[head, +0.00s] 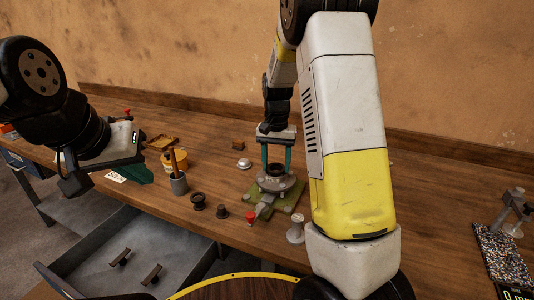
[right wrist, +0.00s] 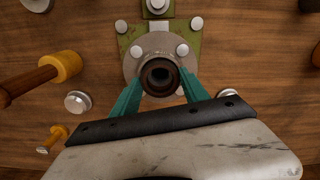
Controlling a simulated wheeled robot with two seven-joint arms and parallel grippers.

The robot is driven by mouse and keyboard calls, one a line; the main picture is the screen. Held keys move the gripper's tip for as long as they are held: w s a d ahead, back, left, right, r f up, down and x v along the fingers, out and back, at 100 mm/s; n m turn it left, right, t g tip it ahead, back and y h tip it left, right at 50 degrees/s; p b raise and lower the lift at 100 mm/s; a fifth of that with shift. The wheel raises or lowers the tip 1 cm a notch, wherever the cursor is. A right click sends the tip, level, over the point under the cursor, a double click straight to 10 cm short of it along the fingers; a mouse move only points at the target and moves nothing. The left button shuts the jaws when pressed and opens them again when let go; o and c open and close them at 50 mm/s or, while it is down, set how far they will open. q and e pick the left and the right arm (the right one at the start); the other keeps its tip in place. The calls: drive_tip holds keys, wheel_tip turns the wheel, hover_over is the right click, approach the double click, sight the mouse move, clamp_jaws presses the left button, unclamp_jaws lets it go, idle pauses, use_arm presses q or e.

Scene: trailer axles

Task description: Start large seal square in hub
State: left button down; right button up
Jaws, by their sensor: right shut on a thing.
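My right gripper (head: 277,158) points down over the hub (head: 290,186), a grey round flange on a green plate. Its teal fingers are shut on the large seal (head: 275,170), a dark ring. In the right wrist view the seal (right wrist: 160,76) sits between the gripper's fingertips (right wrist: 160,84), over the middle of the hub flange (right wrist: 147,45). The ring looks roughly level and centred; whether it touches the hub bore I cannot tell. My left gripper (head: 68,172) is away at the left above the table, and its finger opening is unclear.
Dark round parts (head: 198,201) lie near the front edge. An open grey drawer (head: 135,255) is below.

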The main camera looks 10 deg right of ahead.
drive_tip(key=shift+f, duration=0.1)
idle(0.5)
drive_tip(key=o, duration=1.4)
wheel_tip(320, 180, up, 8)
drive_tip(key=shift+f, duration=0.2)
drive_tip(key=s+r+n+t, duration=0.1)
drive_tip(key=s+r+t, duration=0.1)
drive_tip(key=s, duration=0.6)
drive_tip(key=s+a+r+n+t+y, duration=0.1)
drive_tip(key=s+r, duration=0.3)
drive_tip(key=s, duration=0.4)
drive_tip(key=s+a+r+n+t+y, duration=0.1)
drive_tip(key=s+r+n+t, duration=0.2)
drive_tip(key=s, duration=0.5)
drive_tip(key=shift+s+a+r, duration=0.1)
drive_tip(key=shift+s+r, duration=0.05)
drive_tip(key=shift+r, duration=0.2)
